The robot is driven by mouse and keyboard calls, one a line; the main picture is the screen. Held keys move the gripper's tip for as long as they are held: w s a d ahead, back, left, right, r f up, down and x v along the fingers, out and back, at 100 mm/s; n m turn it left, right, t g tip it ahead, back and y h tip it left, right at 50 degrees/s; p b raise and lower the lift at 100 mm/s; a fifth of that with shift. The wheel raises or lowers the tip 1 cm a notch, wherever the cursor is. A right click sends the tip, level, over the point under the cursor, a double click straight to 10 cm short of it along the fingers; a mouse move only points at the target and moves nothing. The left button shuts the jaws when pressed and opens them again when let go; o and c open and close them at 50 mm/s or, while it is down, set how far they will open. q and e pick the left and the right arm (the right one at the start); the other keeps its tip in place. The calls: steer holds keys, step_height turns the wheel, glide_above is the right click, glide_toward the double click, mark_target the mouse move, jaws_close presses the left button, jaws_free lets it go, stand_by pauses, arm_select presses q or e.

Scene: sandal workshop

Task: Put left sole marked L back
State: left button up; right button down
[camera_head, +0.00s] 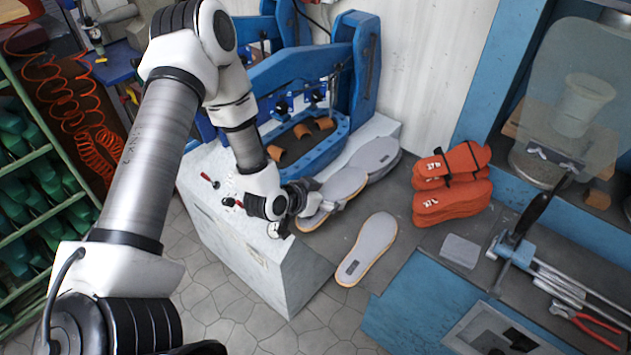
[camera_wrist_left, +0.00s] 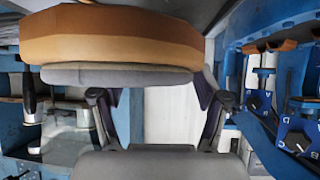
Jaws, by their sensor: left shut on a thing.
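My left gripper (camera_head: 300,197) is low beside the white block of the press and shut on a grey-topped sole with a tan edge (camera_head: 313,219). In the left wrist view the held sole (camera_wrist_left: 120,38) fills the top, its tan edge and grey layer close to my left gripper (camera_wrist_left: 160,98). Part of it is hidden by the gripper in the head view. Another grey sole with a tan edge (camera_head: 367,250) lies flat on the bench, with a dark label near its heel. No letter is readable on either. My right gripper is not in view.
More grey soles (camera_head: 376,154) lie behind the gripper, beside the blue press (camera_head: 300,75). A strapped stack of orange soles (camera_head: 451,195) stands to the right. A grey block (camera_head: 460,251), a lever clamp (camera_head: 520,250) and red-handled pliers (camera_head: 585,320) lie farther right.

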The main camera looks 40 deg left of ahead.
arm_select(q)
steer(key=shift+s+a+r, duration=0.2)
steer(key=shift+s+a, duration=0.25)
steer(key=shift+a, duration=0.1)
steer(key=shift+s+f, duration=0.1)
steer(key=shift+s, duration=0.05)
step_height(320, 180, down, 7)
steer(key=b, duration=0.6)
steer(key=shift+a+f, duration=0.1)
steer(key=shift+f+b, duration=0.45)
